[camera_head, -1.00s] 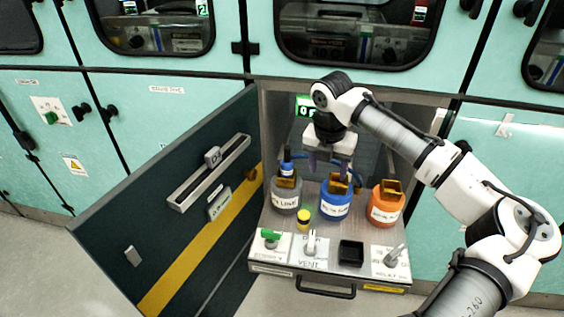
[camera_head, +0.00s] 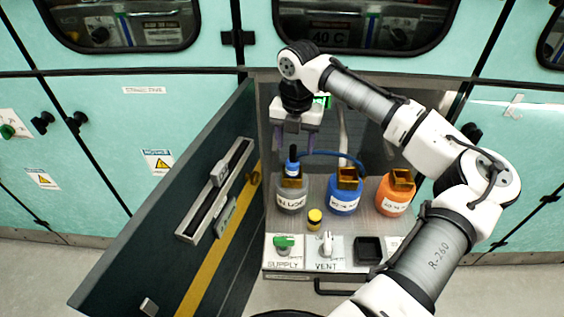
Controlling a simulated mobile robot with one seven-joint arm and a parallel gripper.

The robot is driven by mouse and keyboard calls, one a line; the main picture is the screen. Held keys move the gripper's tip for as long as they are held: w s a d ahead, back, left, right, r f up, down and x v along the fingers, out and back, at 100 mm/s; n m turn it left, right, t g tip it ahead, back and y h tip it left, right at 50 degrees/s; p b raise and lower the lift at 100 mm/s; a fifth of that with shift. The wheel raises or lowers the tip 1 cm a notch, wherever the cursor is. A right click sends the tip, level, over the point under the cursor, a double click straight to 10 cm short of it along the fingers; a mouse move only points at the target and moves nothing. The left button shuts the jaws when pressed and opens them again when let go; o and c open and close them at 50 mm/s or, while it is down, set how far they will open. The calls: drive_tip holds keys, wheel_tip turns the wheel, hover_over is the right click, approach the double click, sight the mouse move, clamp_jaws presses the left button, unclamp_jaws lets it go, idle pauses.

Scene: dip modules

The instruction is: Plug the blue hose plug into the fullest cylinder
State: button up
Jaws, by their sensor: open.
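The blue hose plug (camera_head: 293,162) stands upright at the top of the grey cylinder (camera_head: 291,198), at the left of the open cabinet. A blue hose (camera_head: 335,155) arcs behind the cylinders to the right. A blue cylinder (camera_head: 343,201) stands in the middle and an orange cylinder (camera_head: 393,201) at the right, each with an amber-brown block on top. Their labels and fill levels are too small to read. My gripper (camera_head: 296,146) is open, pointing down just above and around the plug's top, apparently not holding it. A green display behind is mostly hidden by my gripper.
The dark cabinet door (camera_head: 170,215) stands open at the left. A yellow-capped knob (camera_head: 314,218) sits in front of the cylinders. The front panel has a green SUPPLY handle (camera_head: 284,243), a white VENT handle (camera_head: 327,242) and a black square recess (camera_head: 368,249).

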sight(293, 161)
drive_tip(key=shift+a+f+p, duration=0.15)
drive_tip(key=shift+f+p, duration=1)
drive_tip(key=shift+f, duration=2.6)
drive_tip(key=c, duration=1.1)
drive_tip(key=shift+r, duration=0.1)
drive_tip(key=shift+c, duration=0.2)
